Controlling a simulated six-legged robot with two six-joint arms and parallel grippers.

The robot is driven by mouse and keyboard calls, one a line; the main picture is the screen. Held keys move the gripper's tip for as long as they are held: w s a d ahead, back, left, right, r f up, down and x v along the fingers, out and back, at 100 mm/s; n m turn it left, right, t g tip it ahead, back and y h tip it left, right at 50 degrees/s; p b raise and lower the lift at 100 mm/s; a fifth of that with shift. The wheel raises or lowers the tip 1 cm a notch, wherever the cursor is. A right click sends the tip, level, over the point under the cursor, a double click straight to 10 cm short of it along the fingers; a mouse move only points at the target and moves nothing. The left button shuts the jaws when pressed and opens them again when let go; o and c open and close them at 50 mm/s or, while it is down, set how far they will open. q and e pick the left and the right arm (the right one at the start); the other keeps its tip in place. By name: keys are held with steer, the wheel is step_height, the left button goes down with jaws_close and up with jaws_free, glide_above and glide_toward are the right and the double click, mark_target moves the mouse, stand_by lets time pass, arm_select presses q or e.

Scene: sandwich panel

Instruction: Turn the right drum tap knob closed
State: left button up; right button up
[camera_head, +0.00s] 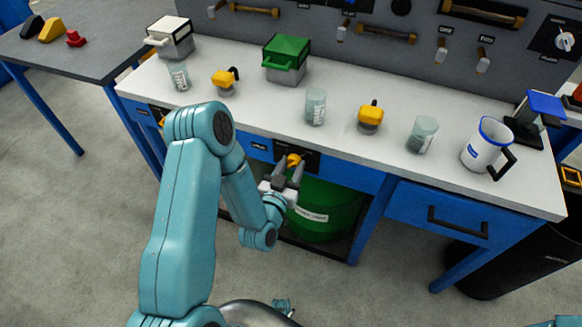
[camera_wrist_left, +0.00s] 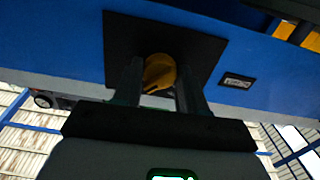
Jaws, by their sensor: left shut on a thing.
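The yellow tap knob (camera_head: 293,160) sits on a black square plate (camera_head: 312,158) on the blue front panel under the counter. My left gripper (camera_head: 288,168) reaches it from the front and is shut on it. In the left wrist view the knob (camera_wrist_left: 159,70) lies between the two dark fingers, against the black plate (camera_wrist_left: 205,48); its lower part is partly hidden. Another black plate with a yellow knob (camera_head: 162,121) shows further left on the panel, partly behind my left arm. My right gripper does not show.
A green drum (camera_head: 325,208) stands under the counter below the knob. The counter holds several glass jars, yellow-topped items, a green-lidded box (camera_head: 287,60) and a white-blue mug (camera_head: 485,145). A drawer with a black handle (camera_head: 457,222) is to the right.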

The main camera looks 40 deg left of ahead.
arm_select(q)
steer(key=shift+r+n+b, duration=0.15)
steer(key=shift+n+b, duration=7.55)
steer(key=shift+n, duration=1.1)
steer(key=o, duration=1.1)
steer(key=shift+w, duration=0.1)
steer(key=shift+c, duration=0.2)
steer(key=shift+d, duration=0.1)
